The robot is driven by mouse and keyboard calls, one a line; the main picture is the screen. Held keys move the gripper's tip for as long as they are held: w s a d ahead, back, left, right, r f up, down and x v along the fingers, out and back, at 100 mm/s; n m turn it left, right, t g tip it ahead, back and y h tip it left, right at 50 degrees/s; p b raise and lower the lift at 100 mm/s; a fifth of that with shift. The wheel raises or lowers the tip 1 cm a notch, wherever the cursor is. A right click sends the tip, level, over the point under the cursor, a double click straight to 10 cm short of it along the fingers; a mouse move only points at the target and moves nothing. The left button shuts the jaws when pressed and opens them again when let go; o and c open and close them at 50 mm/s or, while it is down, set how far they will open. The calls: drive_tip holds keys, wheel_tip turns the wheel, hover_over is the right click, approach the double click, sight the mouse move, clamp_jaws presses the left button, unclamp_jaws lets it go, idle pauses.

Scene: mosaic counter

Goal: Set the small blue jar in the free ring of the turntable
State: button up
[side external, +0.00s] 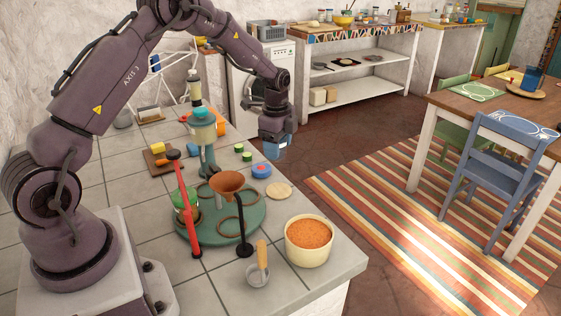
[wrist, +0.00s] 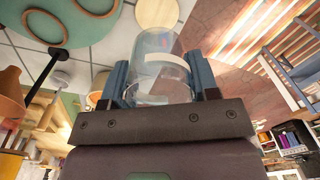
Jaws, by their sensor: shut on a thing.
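My gripper (side external: 275,146) is shut on a small clear, bluish glass jar (wrist: 160,65), held in the air beyond the counter's right edge. In the wrist view the jar sits between the two blue-grey fingers (wrist: 160,88); in the side view only a little blue shows below my gripper. The green turntable (side external: 256,211) lies on the tiled counter, lower and nearer the side camera. Brown rings lie on it; one ring (side external: 218,231) looks empty. The wrist view shows an empty ring (wrist: 19,25) too. A green glass jar (side external: 184,200) stands on the turntable's left part.
A teal stand (side external: 206,135) rises behind.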

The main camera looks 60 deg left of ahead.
drive_tip(key=shift+s+f, duration=0.6)
drive_tip(key=shift+s, duration=4)
drive_tip(key=shift+d+f, duration=0.1)
drive_tip(key=shift+f, duration=3)
drive_tip(key=shift+f, duration=0.9)
drive_tip(key=o, duration=1.1)
drive_tip(key=shift+c, duration=0.2)
wheel_tip(320, 180, up, 7)
